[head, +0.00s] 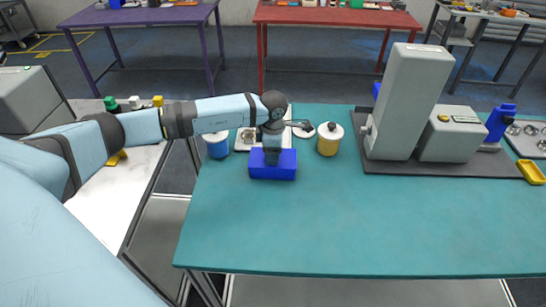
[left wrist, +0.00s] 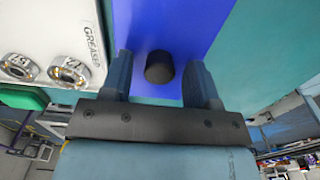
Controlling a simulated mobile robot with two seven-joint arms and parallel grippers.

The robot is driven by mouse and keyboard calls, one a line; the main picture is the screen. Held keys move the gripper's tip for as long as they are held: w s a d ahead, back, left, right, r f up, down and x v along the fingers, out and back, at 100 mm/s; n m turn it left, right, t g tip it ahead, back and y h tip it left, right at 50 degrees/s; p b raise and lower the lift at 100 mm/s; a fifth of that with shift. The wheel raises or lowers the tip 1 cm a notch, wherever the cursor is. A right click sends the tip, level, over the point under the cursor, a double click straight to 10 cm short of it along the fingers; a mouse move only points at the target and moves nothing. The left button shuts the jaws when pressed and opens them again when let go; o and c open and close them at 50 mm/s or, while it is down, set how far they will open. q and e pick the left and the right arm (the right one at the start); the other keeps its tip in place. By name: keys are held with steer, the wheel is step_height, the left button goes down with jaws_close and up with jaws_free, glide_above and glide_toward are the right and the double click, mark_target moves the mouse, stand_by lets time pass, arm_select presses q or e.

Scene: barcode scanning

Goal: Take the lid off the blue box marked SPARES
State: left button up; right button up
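The blue box (head: 273,172) stands near the left part of the teal table. Its blue lid (left wrist: 165,25) has a round black knob (left wrist: 160,67), seen in the left wrist view; no SPARES marking is readable. My left gripper (head: 272,157) points down over the box. In the left wrist view its two fingers (left wrist: 163,88) are apart, one on each side of the knob, with gaps between finger and knob. My right gripper is in neither view.
A blue canister (head: 217,148) and a yellow canister (head: 328,146) with pale lids flank a white tray marked GREASED (left wrist: 55,30), which holds ring-shaped parts. A grey machine (head: 408,100) stands on a dark mat at right. The table's front (head: 370,230) is clear.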

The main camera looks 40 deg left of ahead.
arm_select(q)
steer(key=c, duration=0.8)
